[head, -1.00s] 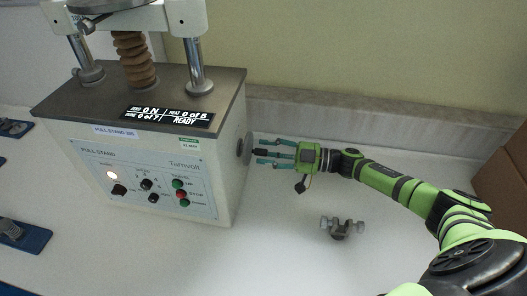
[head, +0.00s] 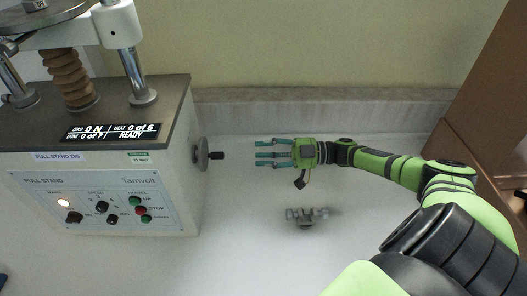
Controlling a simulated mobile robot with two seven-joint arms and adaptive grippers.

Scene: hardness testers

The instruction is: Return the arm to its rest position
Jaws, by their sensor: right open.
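My right arm (head: 385,164) comes in from the right in the head view, bright green and black. Its right gripper (head: 262,153) is open and empty, with teal fingers pointing left. The fingertips are apart from the black crank handle (head: 217,156) on the side wheel (head: 202,154) of the pull stand (head: 105,190). A clear gap shows between them. My left gripper is not in view.
A small grey metal fixture (head: 306,217) lies on the white bench (head: 250,255) below my right gripper. A low ledge (head: 300,113) runs along the back wall. A brown box-like structure (head: 470,135) stands at the right. The bench around the gripper is otherwise clear.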

